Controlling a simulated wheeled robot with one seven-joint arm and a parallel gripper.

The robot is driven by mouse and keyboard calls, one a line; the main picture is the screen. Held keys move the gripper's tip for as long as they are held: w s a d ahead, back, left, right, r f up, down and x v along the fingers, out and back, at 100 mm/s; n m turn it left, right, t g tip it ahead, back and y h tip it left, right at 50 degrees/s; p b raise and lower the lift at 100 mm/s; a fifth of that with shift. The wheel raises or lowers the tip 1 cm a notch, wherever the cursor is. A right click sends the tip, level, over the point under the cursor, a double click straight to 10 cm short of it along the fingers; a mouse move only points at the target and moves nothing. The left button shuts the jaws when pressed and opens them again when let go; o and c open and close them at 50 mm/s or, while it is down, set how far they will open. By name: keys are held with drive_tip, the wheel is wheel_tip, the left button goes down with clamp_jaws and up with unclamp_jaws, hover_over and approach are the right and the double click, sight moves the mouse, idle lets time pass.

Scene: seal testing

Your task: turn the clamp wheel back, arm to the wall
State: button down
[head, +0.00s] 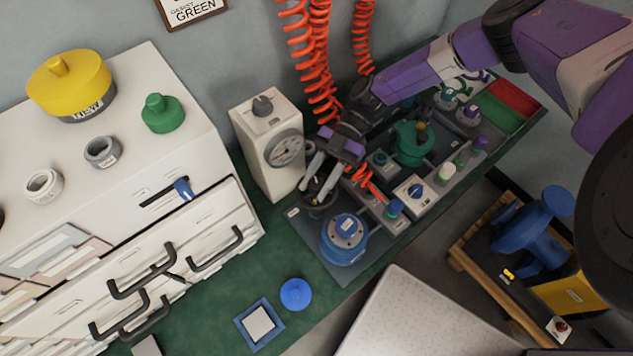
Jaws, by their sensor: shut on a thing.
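My gripper (322,182) reaches down from the upper right over the near left part of the bench fixture. Its pale fingers are shut on a small dark part, which I take to be the clamp wheel (319,197). The fingers hide much of it, so how far it is turned and where its arm points cannot be told. A blue round flange (345,240) with a ring of bolts sits just below and right of it, apart from the fingers.
A white gauge box (267,140) stands close left of my gripper. Orange coiled hoses (318,60) hang behind. Green fittings (412,143) and a small white switch box (414,190) lie to the right.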

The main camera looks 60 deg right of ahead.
drive_tip(key=c, duration=1)
unclamp_jaws()
drive_tip(key=shift+d+f, duration=0.15)
drive_tip(key=shift+f, duration=0.1)
drive_tip(key=shift+c, duration=0.2)
drive_tip(key=shift+o, duration=0.2)
drive_tip(key=shift+r, duration=0.1)
drive_tip(key=b+v, duration=0.1)
drive_tip(key=v, duration=0.6)
drive_tip(key=shift+d+r, duration=0.2)
drive_tip(key=shift+d, duration=0.1)
